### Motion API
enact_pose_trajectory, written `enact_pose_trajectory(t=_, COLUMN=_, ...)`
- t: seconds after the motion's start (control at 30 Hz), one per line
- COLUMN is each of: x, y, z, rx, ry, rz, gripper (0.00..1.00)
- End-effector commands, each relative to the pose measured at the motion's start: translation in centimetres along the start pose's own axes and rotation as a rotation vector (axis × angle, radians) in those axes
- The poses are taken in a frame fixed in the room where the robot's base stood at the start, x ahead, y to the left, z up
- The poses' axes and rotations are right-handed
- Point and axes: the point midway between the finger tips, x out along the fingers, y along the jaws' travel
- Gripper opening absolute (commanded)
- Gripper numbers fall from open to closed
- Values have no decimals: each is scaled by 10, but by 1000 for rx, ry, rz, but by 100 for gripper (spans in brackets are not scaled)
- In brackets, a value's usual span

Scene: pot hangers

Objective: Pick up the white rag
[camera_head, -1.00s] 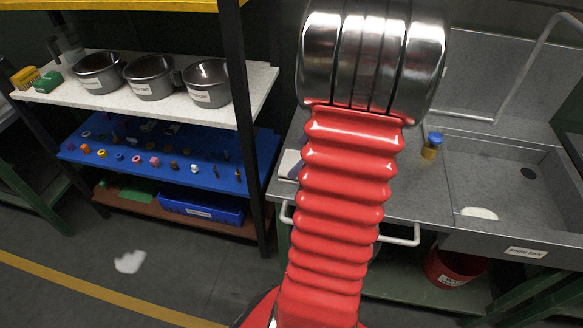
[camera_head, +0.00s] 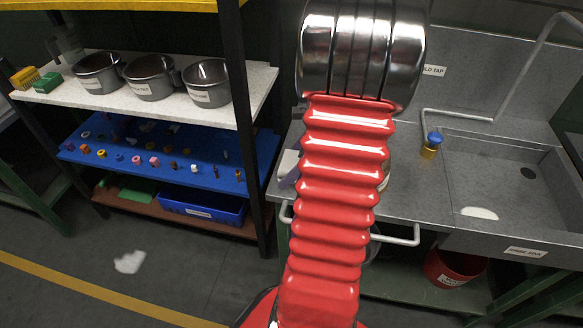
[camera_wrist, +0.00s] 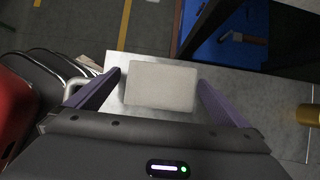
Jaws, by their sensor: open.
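The white rag (camera_wrist: 161,85) shows in the wrist view as a pale, flat-looking rectangle over the grey counter. It lies between the two purple fingers of my gripper (camera_wrist: 160,78), with a visible gap on each side. My gripper is open and holds nothing. In the head view my red bellows arm and metal wrist hide most of my gripper. A pale edge (camera_head: 288,162) that may be the rag shows left of the arm on the counter, with a bit of purple finger below it.
The grey counter (camera_head: 412,190) has a handrail along its front. A blue-capped yellow jar (camera_head: 430,146) stands by the sink (camera_head: 530,205). Left is a shelf (camera_head: 60,95) with several pots. White patches lie on the floor (camera_head: 129,262) and sink edge (camera_head: 479,213).

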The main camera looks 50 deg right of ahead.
Motion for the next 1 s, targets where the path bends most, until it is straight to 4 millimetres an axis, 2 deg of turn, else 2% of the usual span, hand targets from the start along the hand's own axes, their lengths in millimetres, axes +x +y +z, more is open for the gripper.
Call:
enact_pose_trajectory(t=0.4, x=-1, y=0, z=0, rx=-1, ry=0, rz=0, gripper=100)
enact_pose_trajectory(t=1.0, x=-1, y=0, z=0, rx=-1, ry=0, rz=0, gripper=58)
